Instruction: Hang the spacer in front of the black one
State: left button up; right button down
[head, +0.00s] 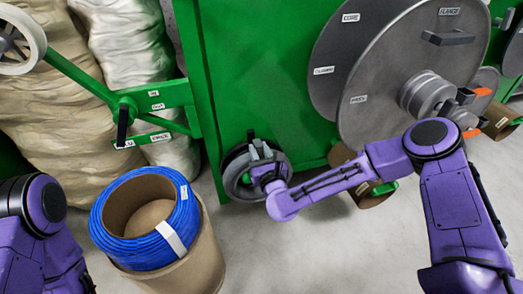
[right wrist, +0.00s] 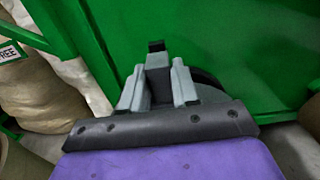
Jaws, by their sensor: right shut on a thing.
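A grey ring-shaped spacer (head: 232,182) is at the lower part of the green machine panel in the head view, in front of a black round one (head: 233,153). My right gripper (head: 258,150) is at its upper right side, shut on it. The gripper and wrist hide part of both rings. In the right wrist view the two grey fingers (right wrist: 157,85) close around a dark grey piece with a black tip (right wrist: 157,47) above it. A black disc edge (right wrist: 207,78) shows behind the right finger. I cannot tell whether the spacer is on a peg. My left gripper is out of view.
A blue cable coil (head: 145,250) sits on a brown cardboard drum (head: 195,275) at the lower left. A large grey flange (head: 405,70) is above right. A green arm with a black handle (head: 122,125) reaches out at left. Grey floor (head: 300,245) is clear below.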

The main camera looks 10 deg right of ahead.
aim_at(258, 147)
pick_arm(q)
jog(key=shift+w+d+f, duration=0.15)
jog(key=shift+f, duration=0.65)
pick_arm(e)
jog(key=shift+f, duration=0.5)
jog(key=shift+c, duration=0.4)
grip_release()
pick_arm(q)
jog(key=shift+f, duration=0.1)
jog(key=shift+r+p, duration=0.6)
pick_arm(e)
jog(key=shift+a+r, duration=0.1)
jog(key=shift+r, duration=0.9)
jog(key=shift+r+p, duration=0.45)
jog(key=shift+r, duration=0.1)
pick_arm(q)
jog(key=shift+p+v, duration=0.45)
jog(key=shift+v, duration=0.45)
pick_arm(e)
jog(key=shift+r, duration=0.6)
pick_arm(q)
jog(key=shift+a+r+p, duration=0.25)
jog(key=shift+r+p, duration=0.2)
pick_arm(e)
jog(key=shift+r, duration=0.65)
jog(key=shift+s, duration=1.6)
